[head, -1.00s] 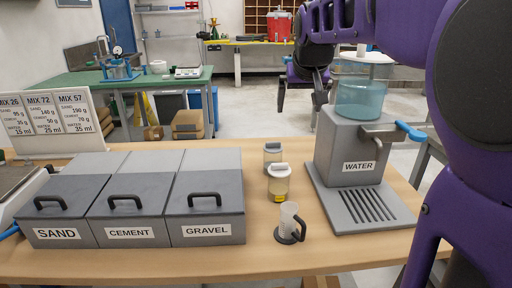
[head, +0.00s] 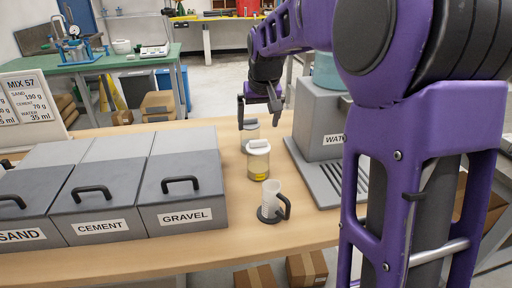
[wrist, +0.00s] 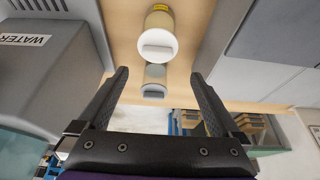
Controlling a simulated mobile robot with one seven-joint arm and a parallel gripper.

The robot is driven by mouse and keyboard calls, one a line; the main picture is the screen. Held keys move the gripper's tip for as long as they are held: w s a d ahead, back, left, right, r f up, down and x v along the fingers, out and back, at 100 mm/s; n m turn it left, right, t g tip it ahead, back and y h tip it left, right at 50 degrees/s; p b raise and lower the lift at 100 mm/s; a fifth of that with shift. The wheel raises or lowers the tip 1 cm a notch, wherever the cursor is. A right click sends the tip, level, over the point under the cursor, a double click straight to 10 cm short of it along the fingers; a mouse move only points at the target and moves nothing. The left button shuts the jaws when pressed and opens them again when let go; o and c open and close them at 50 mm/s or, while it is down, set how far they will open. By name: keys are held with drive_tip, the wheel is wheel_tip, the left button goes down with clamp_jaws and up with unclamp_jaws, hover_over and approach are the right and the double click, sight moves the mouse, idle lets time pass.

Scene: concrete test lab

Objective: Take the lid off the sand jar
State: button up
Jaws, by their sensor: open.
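Two lidded jars stand upright on the wooden bench. The nearer jar (head: 258,170) has a pale lid (head: 258,147), tan contents and a yellow label; its lid with a raised grip bar (wrist: 158,44) shows in the wrist view. The farther jar (head: 250,133) has a grey lid (wrist: 154,90) and lies between my fingers in the wrist picture. I cannot read which is the sand jar. My gripper (head: 259,110) is open and empty, close to the farther jar, with its fingers apart; it also shows in the wrist view (wrist: 160,75). Both lids are on.
Bins marked sand, cement and gravel (head: 185,215) stand left of the jars. The grey water dispenser (head: 322,115) stands close on the right. A clear cup with a dark handle (head: 271,200) is at the front. The bench is clear between the bins and jars.

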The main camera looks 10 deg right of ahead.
sight(258, 140)
drive_tip(key=shift+x, duration=0.8)
drive_tip(key=x, duration=0.3)
drive_tip(key=b+x, duration=0.1)
drive_tip(key=shift+s+d+f, duration=0.2)
drive_tip(key=shift+d+f, duration=0.05)
drive_tip(key=shift+f, duration=0.2)
drive_tip(key=shift+w+f, duration=0.2)
drive_tip(key=shift+f, duration=0.05)
drive_tip(key=c, duration=1.4)
drive_tip(key=shift+r, duration=0.1)
